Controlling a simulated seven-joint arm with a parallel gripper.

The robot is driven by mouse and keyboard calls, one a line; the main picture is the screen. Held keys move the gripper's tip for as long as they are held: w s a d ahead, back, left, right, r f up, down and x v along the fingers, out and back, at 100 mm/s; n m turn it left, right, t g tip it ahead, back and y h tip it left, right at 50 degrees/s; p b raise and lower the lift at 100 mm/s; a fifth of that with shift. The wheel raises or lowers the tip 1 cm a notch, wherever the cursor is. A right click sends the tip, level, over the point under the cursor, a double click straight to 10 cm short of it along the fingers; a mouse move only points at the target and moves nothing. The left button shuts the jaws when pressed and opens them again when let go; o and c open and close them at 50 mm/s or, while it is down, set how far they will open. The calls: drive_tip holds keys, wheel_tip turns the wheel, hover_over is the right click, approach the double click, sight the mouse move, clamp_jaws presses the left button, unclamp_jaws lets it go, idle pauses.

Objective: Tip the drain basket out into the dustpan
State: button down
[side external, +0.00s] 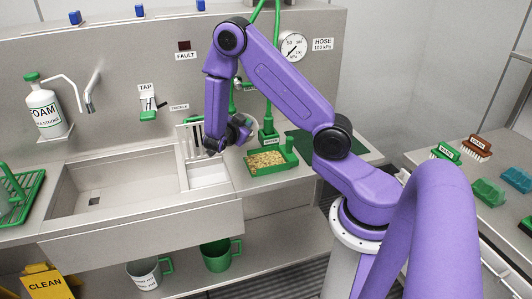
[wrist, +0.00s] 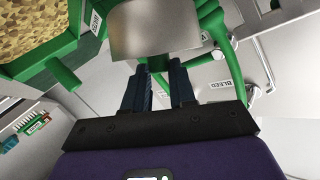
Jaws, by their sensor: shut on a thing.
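The drain basket (wrist: 155,30) is a metal cylinder at the tips of my gripper (wrist: 160,68) in the wrist view; its inside is hidden there. In the side view my gripper (side external: 236,134) is shut at the back of the counter, and the basket (side external: 247,123) shows as a small grey round shape partly behind it. I cannot tell its exact tilt. The green dustpan (side external: 287,162) sits just right of and below my gripper, with a layer of tan crumbs (side external: 266,160) in it. The dustpan also shows at upper left in the wrist view (wrist: 62,72).
The sink (side external: 120,185) is to the left, with a white slatted piece (side external: 190,138) behind its right end. A green hose (side external: 268,110) hangs down close behind the dustpan. A green mat (side external: 320,145) lies to the right. Two mugs (side external: 216,255) stand on the shelf below.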

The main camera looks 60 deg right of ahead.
drive_tip(key=w+d+r+n+g+y, duration=0.1)
drive_tip(key=w+r+n+g, duration=0.1)
drive_tip(key=w+r, duration=0.4)
drive_tip(key=shift+w+d+r+n+p, duration=0.3)
drive_tip(key=shift+r+n, duration=0.6)
drive_tip(key=shift+r, duration=1.35)
drive_tip(key=shift+a, duration=0.1)
